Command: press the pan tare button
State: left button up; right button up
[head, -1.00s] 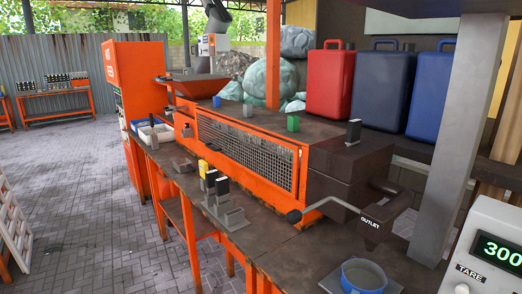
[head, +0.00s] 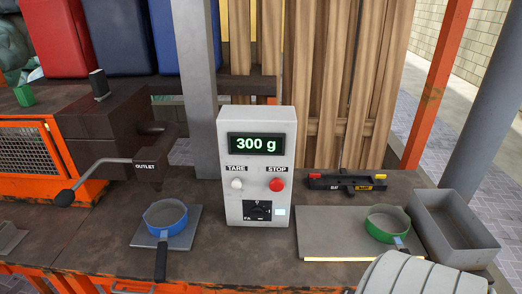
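The white control box (head: 257,165) stands upright on the bench in the middle of the head view. Its display (head: 256,144) reads 300 g in green. The white tare button (head: 237,184) sits under the TARE label on the left of the box face. The red stop button (head: 277,184) is to its right, under STOP. A blue pan (head: 165,217) with a dark handle rests on a grey plate (head: 188,239) left of the box. Neither gripper can be made out in the head view.
A green pan (head: 387,224) rests on a flat board (head: 325,238) right of the box. A grey open bin (head: 455,228) stands farther right. A dark bar (head: 345,183) lies behind the board. The outlet with its crank (head: 92,181) is at left, and a grey post (head: 202,80) rises behind the box.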

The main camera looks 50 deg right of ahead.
aim_at(237, 184)
jog(key=z, duration=1.45)
